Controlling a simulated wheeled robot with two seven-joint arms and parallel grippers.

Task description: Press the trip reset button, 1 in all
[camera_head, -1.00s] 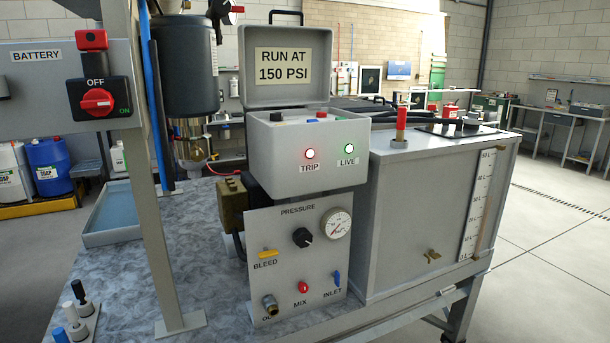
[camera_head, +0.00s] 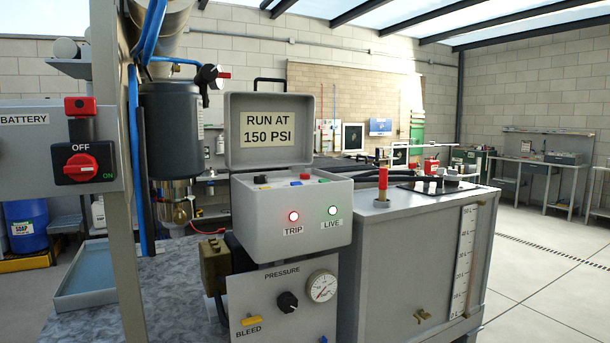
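The grey control box (camera_head: 262,236) stands with its lid (camera_head: 233,132) open, and the lid's label reads "RUN AT 150 PSI". The box's top panel is seen at a low angle. No label for a trip reset button is readable. Neither of my grippers is in view.
Below the box is a panel with a PRESSURE knob (camera_head: 287,302), a gauge (camera_head: 321,286) and a yellow BLEED handle (camera_head: 250,321). A grey tank (camera_head: 405,265) stands at right. A battery switch (camera_head: 80,162) and post stand at left. Open floor lies far right.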

